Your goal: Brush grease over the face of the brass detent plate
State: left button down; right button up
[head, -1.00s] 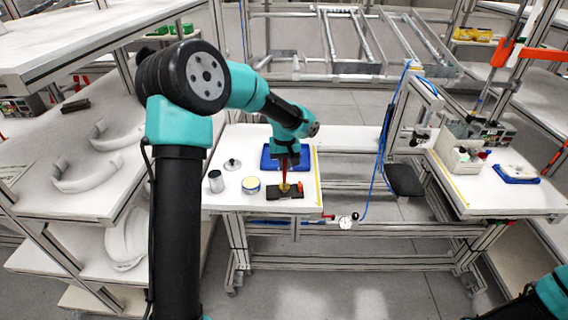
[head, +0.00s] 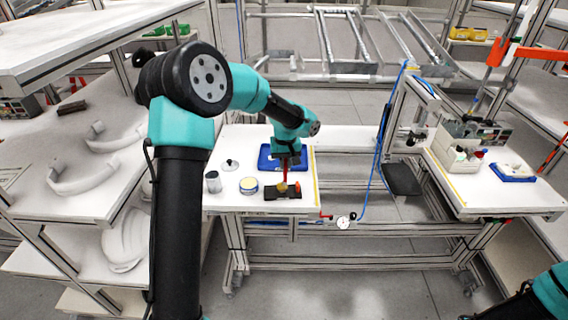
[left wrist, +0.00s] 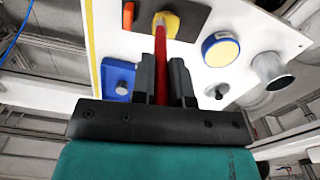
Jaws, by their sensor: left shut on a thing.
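My left gripper (head: 285,166) is shut on the red handle of a brush (left wrist: 160,62). The brush points down, its tip at the yellow brass detent plate (left wrist: 172,24) on a dark block (head: 271,193). In the left wrist view the tip overlaps the plate; I cannot tell whether the bristles press on it. The gripper (left wrist: 160,80) hangs just above the block. A round tin of pale yellow grease (head: 248,185) stands open to the left of the block. The tin also shows in the left wrist view (left wrist: 221,48). My right gripper is out of view.
A metal cup (head: 213,182) and a small knobbed lid (head: 230,164) stand left of the tin. A blue tray (head: 264,161) lies behind the block. An orange piece (head: 298,186) sits at the block's right end. The table's right edge is close by.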

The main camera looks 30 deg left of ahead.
pick_arm(q)
jog(key=shift+w+a, duration=0.1)
jog(key=shift+w, duration=0.25)
dwell(0.6)
jog(key=shift+w+a, duration=0.25)
jog(key=shift+w, duration=0.05)
dwell(0.3)
jog(key=shift+a, duration=0.35)
dwell(0.5)
jog(key=shift+a, duration=0.3)
jog(key=shift+s+a, duration=0.25)
dwell(0.6)
jog(key=shift+s+a, duration=0.1)
jog(key=shift+s, duration=0.2)
jog(key=shift+s, duration=0.35)
dwell(0.6)
jog(key=shift+s+d, duration=0.25)
jog(key=shift+d, duration=0.1)
